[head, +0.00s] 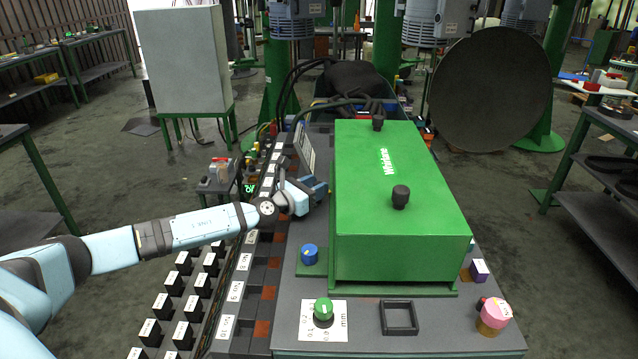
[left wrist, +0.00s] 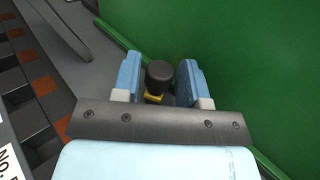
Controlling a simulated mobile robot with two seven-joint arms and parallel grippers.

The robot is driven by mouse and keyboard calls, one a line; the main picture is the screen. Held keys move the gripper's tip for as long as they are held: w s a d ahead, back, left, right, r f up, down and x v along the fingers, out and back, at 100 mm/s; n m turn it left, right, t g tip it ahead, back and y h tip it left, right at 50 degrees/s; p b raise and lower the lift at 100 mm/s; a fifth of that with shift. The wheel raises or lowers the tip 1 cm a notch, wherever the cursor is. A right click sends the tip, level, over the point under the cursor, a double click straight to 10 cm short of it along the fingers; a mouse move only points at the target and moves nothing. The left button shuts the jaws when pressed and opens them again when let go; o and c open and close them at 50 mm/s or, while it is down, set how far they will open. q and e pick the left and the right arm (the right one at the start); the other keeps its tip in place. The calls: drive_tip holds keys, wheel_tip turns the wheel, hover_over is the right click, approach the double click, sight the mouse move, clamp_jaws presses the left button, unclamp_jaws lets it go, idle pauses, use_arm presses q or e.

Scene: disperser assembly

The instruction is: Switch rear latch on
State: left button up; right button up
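A small dark knob with a yellow band (left wrist: 158,78), which looks like the rear latch, stands beside the green box and shows in the left wrist view. The two blue fingers of my left gripper (left wrist: 160,88) are on either side of it, with a narrow gap at each side, so the gripper is open. In the head view my left gripper (head: 312,190) is at the left side of the green box (head: 400,240), and it hides the knob there. My right gripper is not in view.
Dark knobs stand on the box top (head: 401,197) and at its rear (head: 378,118). A blue knob (head: 309,254), green dial (head: 323,311) and pink knob (head: 494,315) sit on the table's front part. Labelled compartments (head: 237,290) run along the left.

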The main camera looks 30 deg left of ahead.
use_arm(q)
drive_tip(key=shift+w+d, duration=0.15)
drive_tip(key=shift+w, duration=0.5)
